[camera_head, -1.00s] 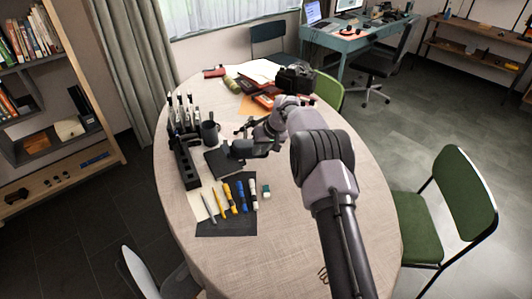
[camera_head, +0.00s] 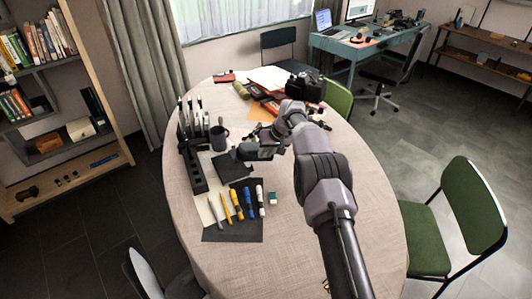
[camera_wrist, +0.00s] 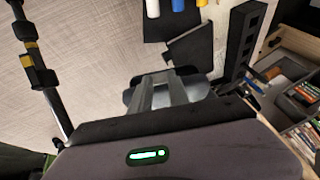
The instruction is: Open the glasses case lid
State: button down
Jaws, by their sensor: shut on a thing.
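My gripper (camera_head: 242,153) is low over the table, just right of the dark square pad, with its fingers pointing left. In the wrist view its two grey metal fingers (camera_wrist: 163,93) are close together. They are shut on a dark, rounded thing that looks like the glasses case (camera_wrist: 202,90). The fingers and wrist body hide most of the case. I cannot tell how far its lid is raised. In the head view the case cannot be made out apart from my gripper.
The dark square pad (camera_head: 231,167) lies beside my gripper. A mug (camera_head: 219,138) and a black rack (camera_head: 192,165) stand to the left. Several pens and markers (camera_head: 238,204) lie in front. A camera (camera_head: 306,86) is at the back. The front of the table is clear.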

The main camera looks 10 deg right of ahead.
jog(key=c, duration=1.2)
grip_release()
jog(key=shift+c, duration=0.2)
jog(key=p+v, duration=0.4)
jog(key=v, duration=1.3)
jog(key=shift+r, duration=0.25)
jog(key=shift+s+d+f, duration=0.1)
jog(key=shift+s, duration=0.05)
